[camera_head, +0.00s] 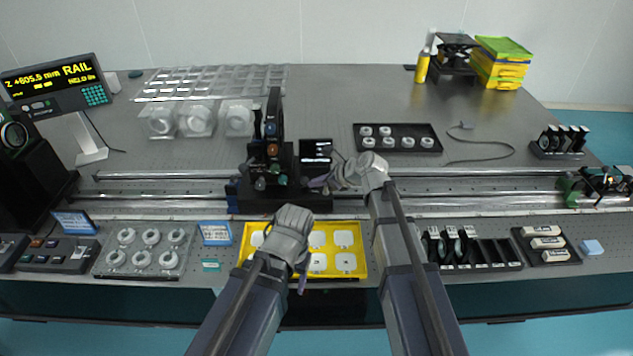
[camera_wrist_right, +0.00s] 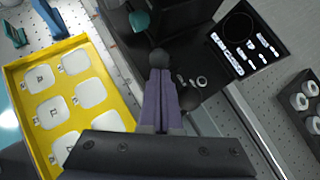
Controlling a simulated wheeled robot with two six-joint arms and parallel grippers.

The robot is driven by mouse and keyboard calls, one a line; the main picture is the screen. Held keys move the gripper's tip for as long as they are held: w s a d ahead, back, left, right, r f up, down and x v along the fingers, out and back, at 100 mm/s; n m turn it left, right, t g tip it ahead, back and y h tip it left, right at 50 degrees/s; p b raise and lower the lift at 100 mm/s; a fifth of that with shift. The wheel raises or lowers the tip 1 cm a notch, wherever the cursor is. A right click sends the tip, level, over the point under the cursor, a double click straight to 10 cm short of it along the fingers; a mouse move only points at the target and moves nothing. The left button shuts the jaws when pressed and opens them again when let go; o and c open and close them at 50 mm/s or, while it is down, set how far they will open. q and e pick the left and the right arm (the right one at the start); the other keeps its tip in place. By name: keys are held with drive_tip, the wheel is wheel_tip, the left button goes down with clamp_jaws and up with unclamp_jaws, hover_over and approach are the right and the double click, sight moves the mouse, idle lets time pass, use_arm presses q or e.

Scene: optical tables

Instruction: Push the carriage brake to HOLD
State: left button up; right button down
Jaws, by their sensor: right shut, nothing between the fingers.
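The black carriage (camera_head: 270,200) sits on the rail (camera_head: 470,199) at mid-table, with an upright optic mount on it. A dark round knob (camera_wrist_right: 160,58), possibly the brake lever's end, shows just beyond my right fingertips in the wrist view. I cannot tell if they touch it or which position it is in. My right gripper (camera_wrist_right: 158,88) is shut and empty, with its purple fingers together over the carriage. It also shows at the carriage's right side in the head view (camera_head: 325,184). My left gripper (camera_head: 303,278) hangs over the yellow tray; its jaw opening is unclear.
The yellow tray (camera_head: 361,276) holds white square pieces in front of the rail. A black labelled panel (camera_head: 316,150) stands behind the carriage. A black tray of white rings (camera_head: 432,131) lies behind the rail. A display (camera_head: 50,85) reading RAIL stands at left.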

drive_tip(key=shift+w+r, duration=0.15)
drive_tip(key=shift+w, duration=0.05)
drive_tip(key=shift+w+r+m+g+p, duration=0.4)
drive_tip(key=shift+g+p, duration=0.2)
drive_tip(key=shift+p, duration=0.4)
drive_tip(key=shift+w+r+g+p, duration=0.3)
drive_tip(key=shift+w+g+p, duration=0.5)
drive_tip(key=shift+p, duration=0.15)
drive_tip(key=shift+w+m+g+h+p, duration=0.3)
drive_tip(key=shift+w+m+g+p, duration=0.2)
drive_tip(key=shift+w+g, duration=0.3)
drive_tip(key=shift+w, duration=0.65)
drive_tip(key=shift+r, duration=0.2)
drive_tip(key=shift+r+p, duration=0.7)
drive_tip(key=shift+p, duration=0.1)
